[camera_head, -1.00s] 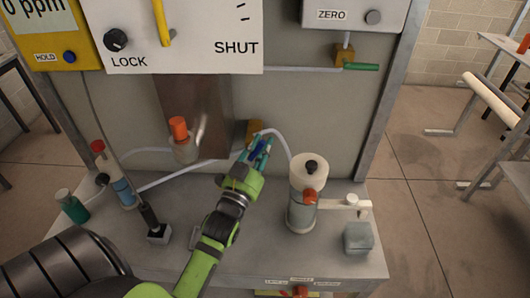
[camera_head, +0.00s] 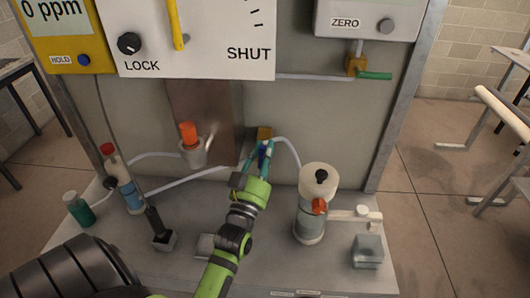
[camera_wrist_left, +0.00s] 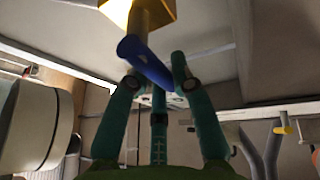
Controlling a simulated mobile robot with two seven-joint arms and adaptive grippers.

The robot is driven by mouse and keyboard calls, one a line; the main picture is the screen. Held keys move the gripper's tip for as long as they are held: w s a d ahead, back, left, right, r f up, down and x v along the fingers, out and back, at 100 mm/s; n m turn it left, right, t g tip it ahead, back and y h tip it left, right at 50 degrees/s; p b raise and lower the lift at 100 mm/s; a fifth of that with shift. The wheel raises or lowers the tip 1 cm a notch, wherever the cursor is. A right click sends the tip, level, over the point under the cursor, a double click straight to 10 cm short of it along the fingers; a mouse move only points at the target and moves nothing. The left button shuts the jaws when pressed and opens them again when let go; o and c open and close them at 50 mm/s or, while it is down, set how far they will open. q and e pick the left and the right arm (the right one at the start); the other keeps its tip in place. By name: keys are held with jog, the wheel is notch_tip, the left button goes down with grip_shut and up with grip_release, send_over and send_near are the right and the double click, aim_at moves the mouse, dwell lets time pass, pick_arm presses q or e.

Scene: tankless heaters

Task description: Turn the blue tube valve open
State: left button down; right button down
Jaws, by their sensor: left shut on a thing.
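The blue valve handle (camera_head: 265,150) is on a yellow valve body (camera_head: 264,132) on the lower back panel, where a pale tube runs. My left gripper (camera_head: 262,160), with teal fingers, is closed around the blue handle and partly hides it. In the left wrist view the blue handle (camera_wrist_left: 145,62) lies slanted between the fingertips, below the yellow body (camera_wrist_left: 150,12). My right gripper is not in view.
A white-topped cylinder (camera_head: 318,180) with a red-orange part stands right of my arm. An orange-capped holder (camera_head: 190,140), a bottle (camera_head: 122,180) and a black lever (camera_head: 158,228) stand to the left. A green-handled valve (camera_head: 374,75) is higher right.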

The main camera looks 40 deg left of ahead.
pick_arm(q)
jog(key=shift+f, duration=0.1)
jog(key=c, duration=1)
grip_release()
jog(key=shift+c, duration=0.2)
jog(key=v, duration=0.7)
jog(key=shift+s, duration=0.25)
jog(key=shift+d+f, duration=0.1)
jog(key=shift+f, duration=0.05)
